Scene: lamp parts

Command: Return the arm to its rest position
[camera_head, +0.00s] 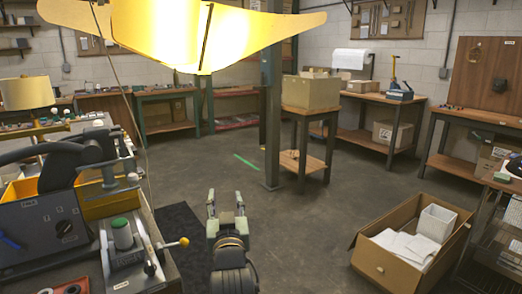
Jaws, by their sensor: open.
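My gripper (226,207) is in the lower middle of the head view, pointing away from me over the floor. Its two fingers stand apart with nothing visible between them, so it is open and empty. It is clear of the workbench (160,240) on its left. A large yellow lamp shade (180,30) hangs across the top of the view, above and beyond my gripper. A smaller cream lamp shade (27,93) stands at the left edge.
A grey machine (45,225) and a yellow bin (105,198) crowd the left bench. An open cardboard box (395,276) with white contents lies on the floor at right. A post (271,120) and a stand with a carton (311,92) are further back. The middle floor is clear.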

